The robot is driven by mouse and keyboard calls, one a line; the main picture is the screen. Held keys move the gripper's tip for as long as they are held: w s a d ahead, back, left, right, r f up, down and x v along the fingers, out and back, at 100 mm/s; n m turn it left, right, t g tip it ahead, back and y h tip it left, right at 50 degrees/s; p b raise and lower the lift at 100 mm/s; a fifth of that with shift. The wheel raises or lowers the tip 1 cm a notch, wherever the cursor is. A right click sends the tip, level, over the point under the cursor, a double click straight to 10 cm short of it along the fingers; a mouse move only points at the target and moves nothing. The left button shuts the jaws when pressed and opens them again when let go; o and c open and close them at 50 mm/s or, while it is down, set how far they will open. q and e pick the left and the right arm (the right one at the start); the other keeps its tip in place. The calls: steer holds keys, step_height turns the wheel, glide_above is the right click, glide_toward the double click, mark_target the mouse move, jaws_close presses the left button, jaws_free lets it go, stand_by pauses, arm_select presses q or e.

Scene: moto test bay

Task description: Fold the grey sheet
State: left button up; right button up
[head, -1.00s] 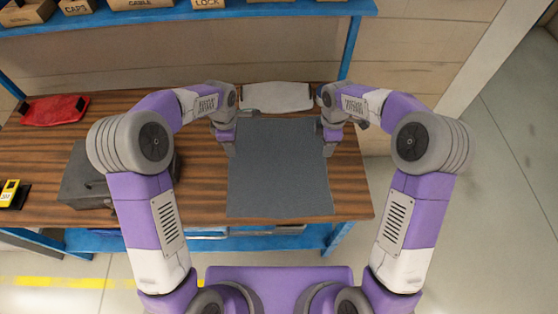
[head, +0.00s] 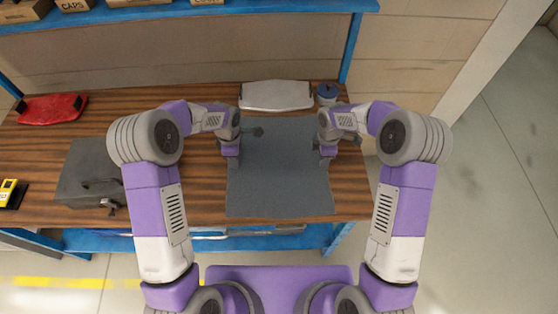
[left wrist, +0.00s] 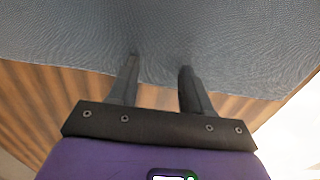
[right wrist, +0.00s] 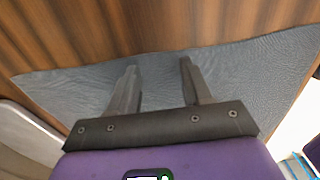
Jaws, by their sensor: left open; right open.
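The grey sheet (head: 280,185) lies spread flat on the wooden bench top, roughly square. Its edge also shows in the left wrist view (left wrist: 160,35) and the right wrist view (right wrist: 235,75). My left gripper (head: 232,163) is at the sheet's left edge, open and empty; its fingers (left wrist: 160,62) reach over the edge onto the sheet in the picture. My right gripper (head: 327,162) is at the sheet's right edge, open and empty, with its fingers (right wrist: 158,64) apart over the cloth. I cannot tell whether the fingertips touch the sheet.
A white tray-like object (head: 275,95) lies behind the sheet, with a blue-topped container (head: 327,93) beside it. A dark grey case (head: 92,172), a red object (head: 52,108) and a yellow device (head: 10,192) are at the left. Bare bench (head: 200,195) lies between case and sheet.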

arm_select(q)
steer(key=shift+f, duration=0.2)
arm_select(e)
steer(key=shift+f, duration=0.15)
arm_select(q)
jaws_close()
arm_select(e)
jaws_close()
arm_select(q)
steer(key=shift+r, duration=0.2)
